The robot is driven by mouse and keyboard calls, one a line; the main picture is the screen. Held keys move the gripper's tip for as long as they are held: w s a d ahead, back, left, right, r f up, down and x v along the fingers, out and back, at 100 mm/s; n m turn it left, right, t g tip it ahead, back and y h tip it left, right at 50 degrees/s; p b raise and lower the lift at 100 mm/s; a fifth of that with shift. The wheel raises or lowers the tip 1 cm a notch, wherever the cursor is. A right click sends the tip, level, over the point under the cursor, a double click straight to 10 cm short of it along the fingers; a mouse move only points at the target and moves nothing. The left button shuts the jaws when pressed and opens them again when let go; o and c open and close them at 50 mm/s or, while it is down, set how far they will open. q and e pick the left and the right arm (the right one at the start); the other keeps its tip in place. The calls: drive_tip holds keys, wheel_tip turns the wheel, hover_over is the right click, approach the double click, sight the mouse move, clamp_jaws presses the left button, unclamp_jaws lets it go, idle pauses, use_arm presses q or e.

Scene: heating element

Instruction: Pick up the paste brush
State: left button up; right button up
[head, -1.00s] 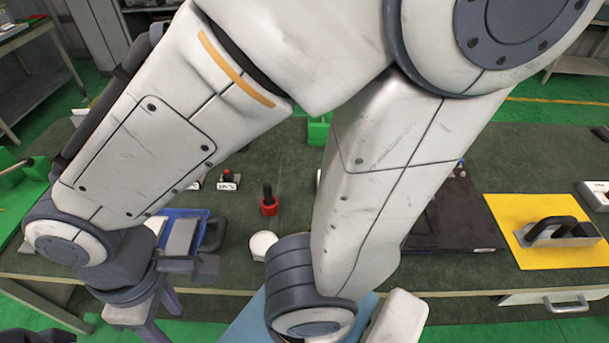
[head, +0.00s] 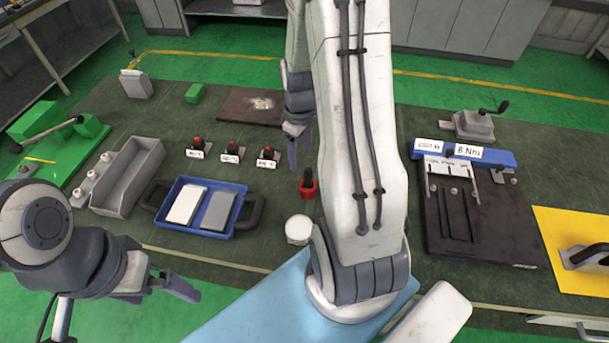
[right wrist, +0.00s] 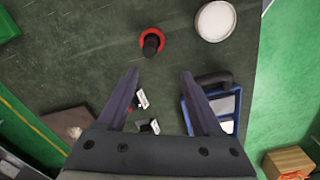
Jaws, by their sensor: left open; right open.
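A black-handled brush (head: 308,178) stands in a small round red holder (head: 308,194) on the green table; I take it for the paste brush. In the right wrist view the black handle (right wrist: 151,44) and red holder (right wrist: 152,33) lie beyond the fingertips, a little left of the middle. My right gripper (head: 300,150) is open and empty, just behind and left of the brush in the head view; in its own wrist view the fingers (right wrist: 159,74) are spread. My left gripper (head: 178,287) is open and empty at the table's front edge.
A white round lid or jar (head: 299,229) stands in front of the brush. A blue tray (head: 187,228) with two blocks is to the left. A dark plate fixture (head: 480,222) is at the right.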

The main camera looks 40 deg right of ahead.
sight(309, 168)
drive_tip(key=shift+s+d+f, duration=0.2)
drive_tip(key=shift+d+f, duration=0.25)
drive_tip(key=shift+d, duration=0.2)
drive_tip(key=shift+s+d+f, duration=0.2)
drive_tip(key=shift+d+f, duration=0.25)
drive_tip(key=shift+d, duration=0.15)
wheel_tip(309, 168, down, 4)
drive_tip(key=shift+r+p, duration=0.2)
drive_tip(key=shift+p, duration=0.2)
drive_tip(key=shift+f, duration=0.55)
drive_tip(key=f+p, duration=0.2)
drive_tip(key=f, duration=0.2)
drive_tip(key=shift+a+f, duration=0.2)
drive_tip(key=shift+f, duration=0.35)
clamp_jaws()
